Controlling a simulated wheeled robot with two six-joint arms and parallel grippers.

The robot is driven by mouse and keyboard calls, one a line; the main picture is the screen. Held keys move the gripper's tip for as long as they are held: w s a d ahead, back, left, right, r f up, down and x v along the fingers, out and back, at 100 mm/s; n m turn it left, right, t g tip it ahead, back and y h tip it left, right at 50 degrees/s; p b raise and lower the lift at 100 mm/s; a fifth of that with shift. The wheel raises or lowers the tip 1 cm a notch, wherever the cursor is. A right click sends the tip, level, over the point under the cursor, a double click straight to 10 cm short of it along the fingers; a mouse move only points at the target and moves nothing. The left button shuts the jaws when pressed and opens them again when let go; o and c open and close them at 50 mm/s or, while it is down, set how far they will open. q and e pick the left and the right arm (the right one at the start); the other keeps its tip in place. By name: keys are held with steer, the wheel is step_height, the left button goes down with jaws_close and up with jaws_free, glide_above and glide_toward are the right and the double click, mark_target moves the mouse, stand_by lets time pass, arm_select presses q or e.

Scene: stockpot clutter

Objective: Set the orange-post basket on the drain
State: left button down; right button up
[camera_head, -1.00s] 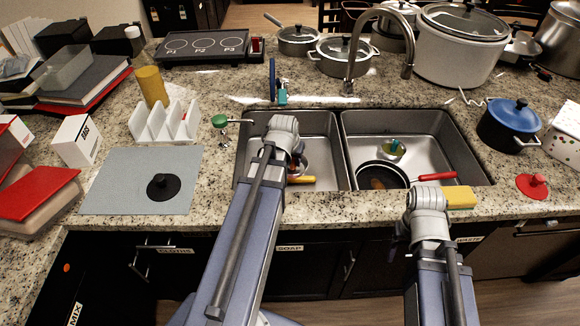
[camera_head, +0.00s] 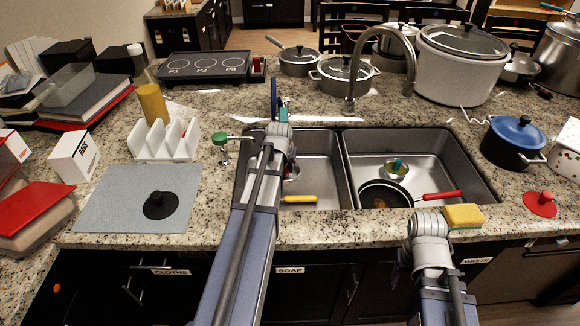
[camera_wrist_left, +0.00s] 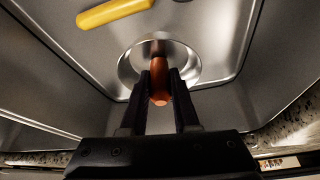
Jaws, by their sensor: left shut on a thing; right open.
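My left gripper (camera_wrist_left: 160,88) is shut on the orange post (camera_wrist_left: 159,92) of the basket, seen in the left wrist view. A round metal ring (camera_wrist_left: 125,70) surrounds the post in that picture, on the floor of the left basin. I cannot tell whether this ring is the drain or the basket's rim, or whether the basket touches the drain. In the head view my left wrist hides most of this spot over the left basin (camera_head: 318,165). My right arm's wrist is at the counter's front edge, near the sponge; its fingertips are hidden.
A yellow handle (camera_head: 299,198) lies in the left basin. The right basin holds a black pan with a red handle (camera_head: 440,195) and a small bowl with a teal post (camera_head: 398,165). A yellow sponge (camera_head: 463,216) sits on the front edge. The faucet (camera_head: 350,105) stands behind.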

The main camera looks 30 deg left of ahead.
arm_select(q)
steer(key=w+a, duration=0.1)
steer(key=w, duration=0.1)
steer(key=w+a+f+b, duration=0.1)
steer(key=w, duration=0.2)
steer(key=w+a+f+b, duration=0.1)
steer(key=w, duration=0.1)
steer(key=shift+w+f, duration=0.2)
steer(key=shift+w, duration=0.2)
steer(key=shift+b, duration=0.3)
step_height(320, 180, down, 5)
steer(key=b, duration=0.4)
steer(key=shift+r, duration=0.2)
steer(key=shift+f+b, duration=0.15)
steer(key=shift+b, duration=0.25)
steer(key=c, duration=0.7)
jaws_free()
steer(key=shift+o, duration=0.2)
